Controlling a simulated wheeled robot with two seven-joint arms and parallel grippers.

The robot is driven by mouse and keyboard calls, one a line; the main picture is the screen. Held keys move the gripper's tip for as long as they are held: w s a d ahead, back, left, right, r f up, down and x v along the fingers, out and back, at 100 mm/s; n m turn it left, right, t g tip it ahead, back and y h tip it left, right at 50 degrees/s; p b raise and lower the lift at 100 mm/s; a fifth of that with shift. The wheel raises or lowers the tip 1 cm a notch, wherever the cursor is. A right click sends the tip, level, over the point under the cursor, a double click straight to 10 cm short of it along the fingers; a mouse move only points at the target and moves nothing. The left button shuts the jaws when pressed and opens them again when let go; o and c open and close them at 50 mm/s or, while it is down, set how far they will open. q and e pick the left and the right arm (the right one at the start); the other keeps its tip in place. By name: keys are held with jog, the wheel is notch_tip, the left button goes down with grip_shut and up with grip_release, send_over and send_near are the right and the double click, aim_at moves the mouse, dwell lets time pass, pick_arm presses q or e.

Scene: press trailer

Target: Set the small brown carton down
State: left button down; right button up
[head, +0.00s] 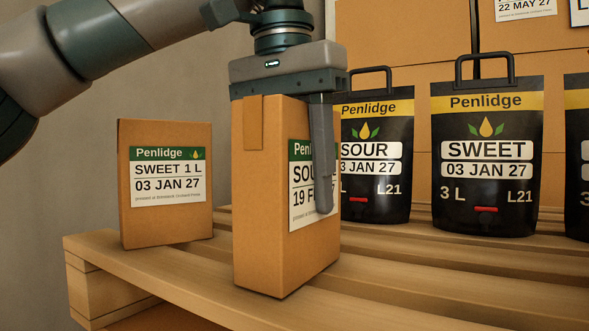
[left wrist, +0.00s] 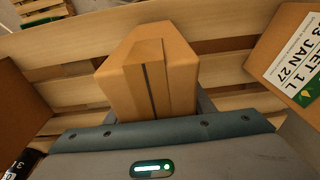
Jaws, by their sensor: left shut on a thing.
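A small brown carton (head: 260,220) with a green and white Penlidge label, reading in part SOU and 19 F, is upright in my left gripper (head: 285,195). One finger lies down its labelled face, over part of the print; the other finger is hidden behind the carton. The carton's base is over the pallet (head: 150,279) near the front; I cannot tell whether it touches the boards. In the left wrist view, the carton's taped top (left wrist: 150,72) sits between the fingers, with slats beyond it. My right gripper is not in view.
Another brown carton (head: 165,223), labelled SWEET 1 L, stands on the pallet to the left, with a gap between. Black Penlidge pouches, SOUR (head: 376,190) and SWEET (head: 487,206), stand behind to the right. Large cardboard boxes (head: 400,45) are at the back. The front right slats are clear.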

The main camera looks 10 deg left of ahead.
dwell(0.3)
pick_arm(q)
jog(key=c, duration=0.8)
grip_release()
jog(key=shift+f, duration=0.1)
jog(key=shift+c, duration=0.2)
jog(key=shift+r, duration=0.65)
jog(key=r+p, duration=0.1)
jog(key=r, duration=0.2)
jog(key=s+r+p, duration=0.1)
jog(key=r, duration=0.2)
jog(key=r+p, duration=0.1)
jog(key=r, duration=0.2)
jog(key=shift+s+a+r, duration=0.25)
jog(key=shift+s, duration=0.05)
jog(key=shift+s+r, duration=0.15)
jog(key=shift+r, duration=0.45)
jog(key=shift+r+p, duration=0.1)
jog(key=shift+p, duration=0.2)
